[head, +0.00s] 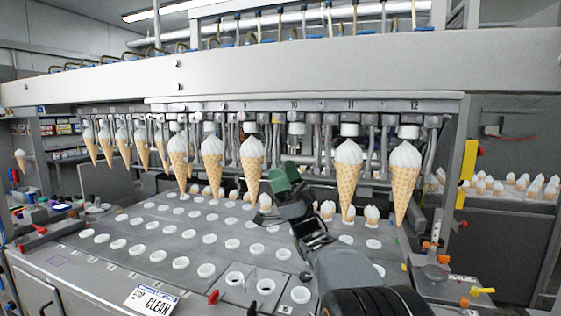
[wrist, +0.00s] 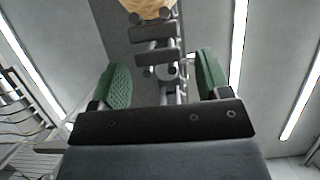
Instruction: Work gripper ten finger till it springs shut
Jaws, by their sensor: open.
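Gripper ten (head: 297,130) hangs under the number 10 on the machine's beam in the head view. I see no cone in it, while its neighbours hold cones. My gripper (head: 284,178) is below it, its green pads pointing up. In the wrist view my gripper (wrist: 164,80) is open, with green pads left and right and nothing clamped between them. A metal cone-gripper mechanism (wrist: 158,52) shows above and beyond the gap between the pads; it appears to be gripper ten. Whether I touch its finger cannot be told.
A filled cone (head: 253,168) hangs just left and another cone (head: 348,178) just right, close to my arm. A cone also shows at the top of the wrist view (wrist: 148,8). The grey tray plate (head: 130,262) with rows of white cups lies below.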

